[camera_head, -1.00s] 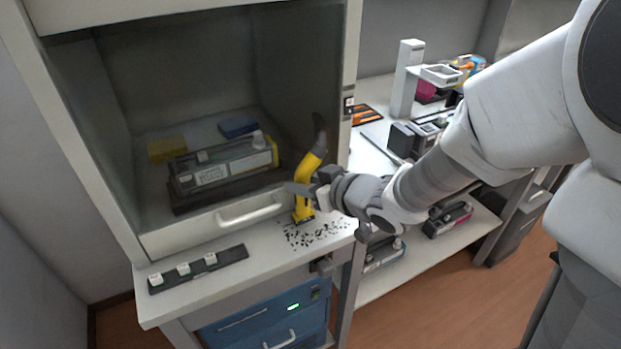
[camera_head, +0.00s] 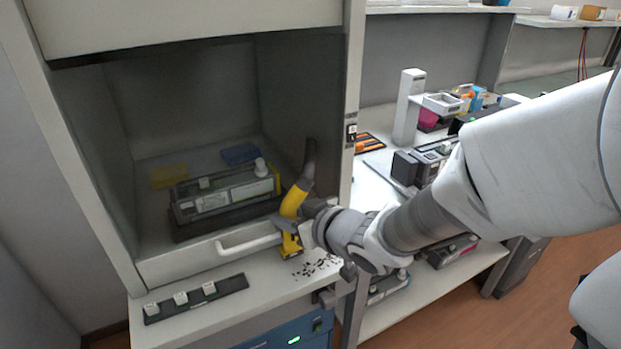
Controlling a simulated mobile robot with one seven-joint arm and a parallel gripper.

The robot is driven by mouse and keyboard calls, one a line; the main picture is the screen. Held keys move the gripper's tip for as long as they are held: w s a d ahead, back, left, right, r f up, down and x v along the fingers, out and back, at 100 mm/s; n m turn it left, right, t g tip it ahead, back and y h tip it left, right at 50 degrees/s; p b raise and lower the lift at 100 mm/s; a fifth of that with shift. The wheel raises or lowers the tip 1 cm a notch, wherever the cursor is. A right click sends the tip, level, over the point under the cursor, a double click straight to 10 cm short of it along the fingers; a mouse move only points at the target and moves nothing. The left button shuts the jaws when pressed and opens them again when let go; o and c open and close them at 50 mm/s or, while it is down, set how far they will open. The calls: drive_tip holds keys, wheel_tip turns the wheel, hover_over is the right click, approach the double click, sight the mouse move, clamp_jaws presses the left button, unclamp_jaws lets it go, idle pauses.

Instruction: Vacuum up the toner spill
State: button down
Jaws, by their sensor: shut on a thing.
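The toner spill (camera_head: 318,266) is a patch of black specks on the pale ledge in front of the cabinet. A yellow and dark hand-held vacuum (camera_head: 294,204) stands tilted, its yellow nozzle low at the left edge of the specks. My gripper (camera_head: 292,222) is shut on the vacuum, reaching in from the right. Its fingers are partly hidden by the wrist and the vacuum. I cannot tell whether the nozzle touches the ledge.
A toner cartridge (camera_head: 226,192) lies inside the open cabinet, with yellow and blue blocks behind it. A cabinet handle (camera_head: 250,245) is close left of the vacuum. A dark strip with white pieces (camera_head: 196,299) lies on the ledge. A bench with devices stands right.

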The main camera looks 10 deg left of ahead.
drive_tip(key=shift+s+a, duration=0.35)
drive_tip(key=shift+s+d+b, duration=0.2)
drive_tip(key=shift+s+d, duration=0.1)
drive_tip(key=shift+s, duration=0.4)
drive_tip(key=shift+s+d+b, duration=0.15)
drive_tip(key=shift+s+d, duration=0.1)
drive_tip(key=shift+s, duration=0.45)
drive_tip(key=shift+w+d, duration=0.1)
drive_tip(key=shift+d, duration=0.05)
drive_tip(key=w+d+p, duration=0.6)
drive_tip(key=w+d, duration=0.1)
drive_tip(key=d, duration=0.3)
drive_tip(key=shift+w+d, duration=0.35)
drive_tip(key=shift+d, duration=0.05)
idle(1.3)
drive_tip(key=shift+r+p, duration=0.1)
drive_tip(key=shift+p, duration=0.2)
wheel_tip(320, 180, up, 7)
drive_tip(key=p, duration=0.7)
